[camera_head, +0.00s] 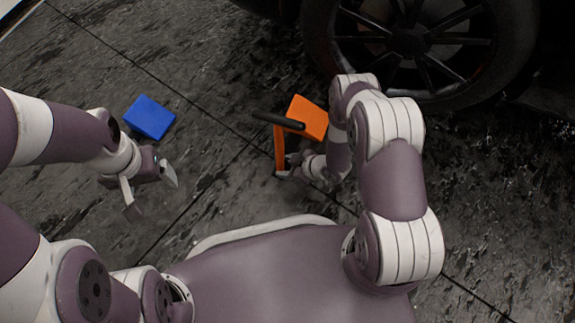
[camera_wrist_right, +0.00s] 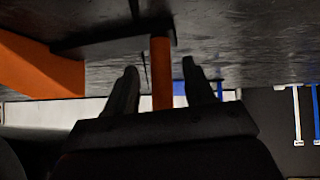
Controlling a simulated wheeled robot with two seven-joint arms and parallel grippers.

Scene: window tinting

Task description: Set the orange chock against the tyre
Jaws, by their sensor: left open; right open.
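The orange chock (camera_head: 310,118) sits on the dark floor just left of the car's tyre (camera_head: 318,45), with a gap between them. It has a black bar (camera_head: 279,121) and an orange post (camera_head: 280,150) on its near left side. My right gripper (camera_head: 292,170) is open beside the post, low over the floor. In the right wrist view, the post (camera_wrist_right: 161,75) shows between the two open fingers (camera_wrist_right: 160,88); I cannot tell whether they touch it. The wedge body (camera_wrist_right: 40,72) is at the left there. My left gripper (camera_head: 150,190) is open and empty.
A blue block (camera_head: 150,117) lies on the floor to the left, beyond my left gripper. The wheel (camera_head: 410,42) and dark car body fill the upper right. Floor around the blue block is clear.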

